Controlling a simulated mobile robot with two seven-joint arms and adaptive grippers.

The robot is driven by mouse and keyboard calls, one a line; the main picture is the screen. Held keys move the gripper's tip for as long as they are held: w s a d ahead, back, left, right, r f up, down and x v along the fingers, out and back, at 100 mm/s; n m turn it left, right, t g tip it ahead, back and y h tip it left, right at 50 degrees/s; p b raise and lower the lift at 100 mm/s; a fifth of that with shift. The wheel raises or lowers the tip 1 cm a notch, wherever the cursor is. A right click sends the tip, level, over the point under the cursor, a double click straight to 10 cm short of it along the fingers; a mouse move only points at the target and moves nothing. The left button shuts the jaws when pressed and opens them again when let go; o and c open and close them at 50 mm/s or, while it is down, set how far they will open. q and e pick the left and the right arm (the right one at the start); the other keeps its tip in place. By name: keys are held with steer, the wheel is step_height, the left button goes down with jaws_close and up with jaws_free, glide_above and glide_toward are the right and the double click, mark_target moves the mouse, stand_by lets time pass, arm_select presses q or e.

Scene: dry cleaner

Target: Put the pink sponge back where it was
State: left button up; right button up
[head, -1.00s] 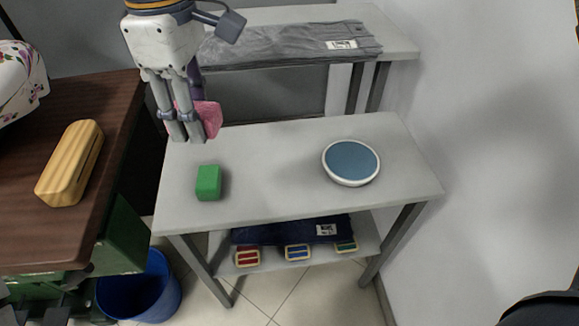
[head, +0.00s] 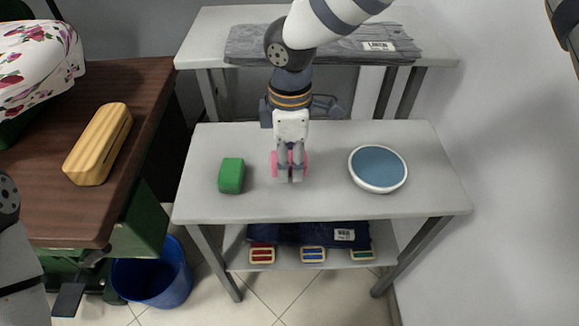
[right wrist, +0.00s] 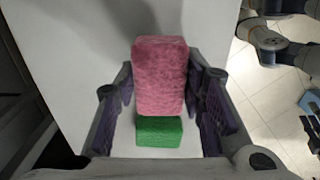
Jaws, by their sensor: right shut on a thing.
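My right gripper (head: 290,176) is over the middle of the near white table (head: 320,200), pointing down. It is shut on the pink sponge (head: 276,164), which shows on both sides of the fingers. In the right wrist view the pink sponge (right wrist: 160,75) is between the fingers, and the green sponge (right wrist: 158,131) shows past its lower end. In the head view the green sponge (head: 231,175) stands to the left of the gripper, apart from it. I cannot tell whether the pink sponge touches the tabletop. My left gripper is not in view.
A round white dish with a blue top (head: 378,168) sits to the right on the same table. Folded grey cloth (head: 310,45) lies on the back table. A brown table with a yellow block (head: 98,145) is at left. Bare tabletop lies in front of the gripper.

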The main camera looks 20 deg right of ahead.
mark_target(290, 170)
step_height(290, 170, down, 3)
steer(key=shift+f, duration=0.15)
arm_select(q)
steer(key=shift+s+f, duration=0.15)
arm_select(e)
steer(key=o, duration=1)
step_height(290, 170, up, 12)
steer(key=shift+r+p, duration=0.2)
steer(key=shift+p, duration=0.25)
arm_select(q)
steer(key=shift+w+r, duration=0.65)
arm_select(e)
steer(key=shift+f, duration=0.1)
